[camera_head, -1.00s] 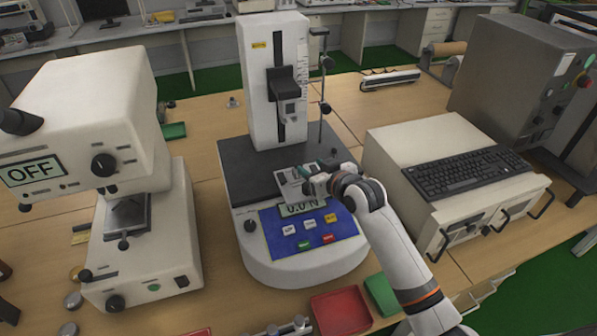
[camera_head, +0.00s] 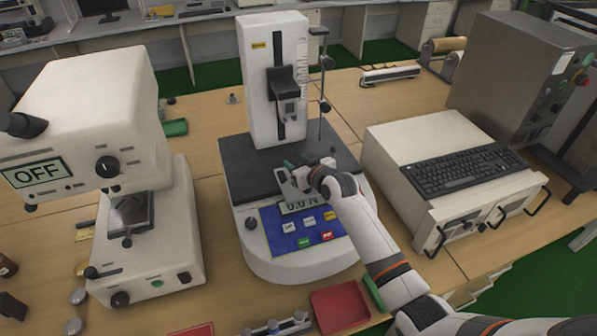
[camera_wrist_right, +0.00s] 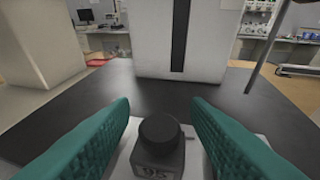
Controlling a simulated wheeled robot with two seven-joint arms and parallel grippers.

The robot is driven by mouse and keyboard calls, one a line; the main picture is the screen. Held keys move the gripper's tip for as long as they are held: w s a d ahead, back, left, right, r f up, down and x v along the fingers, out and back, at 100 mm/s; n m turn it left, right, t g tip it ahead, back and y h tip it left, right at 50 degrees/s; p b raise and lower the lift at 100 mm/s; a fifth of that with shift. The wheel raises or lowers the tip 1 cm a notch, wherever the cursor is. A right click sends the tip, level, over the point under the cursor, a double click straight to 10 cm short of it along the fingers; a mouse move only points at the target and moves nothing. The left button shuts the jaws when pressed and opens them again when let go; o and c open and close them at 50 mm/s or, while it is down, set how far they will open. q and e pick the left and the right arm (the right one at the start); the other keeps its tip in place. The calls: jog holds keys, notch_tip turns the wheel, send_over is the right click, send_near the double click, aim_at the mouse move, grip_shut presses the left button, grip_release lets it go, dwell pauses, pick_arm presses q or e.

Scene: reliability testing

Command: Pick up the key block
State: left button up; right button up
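The key block (camera_wrist_right: 157,160) is dark, with a round knob on top and pale digits that look like "95" on its near face. In the right wrist view it is at the bottom middle, on a pale plate over the dark platform. My right gripper (camera_wrist_right: 160,125) is open, with a green pad on each side of the block and visible gaps between. In the head view the right gripper (camera_head: 290,172) is low over the front of the tester's platform and hides the block. My left gripper is not in view.
The tester's white column (camera_head: 273,80) rises behind the gripper, with a thin rod stand (camera_head: 321,85) on its right. A white instrument reading OFF (camera_head: 90,115) stands left. A keyboard (camera_head: 462,168) lies on a cabinet at right. A red tray (camera_head: 340,308) is in front.

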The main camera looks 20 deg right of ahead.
grip_shut()
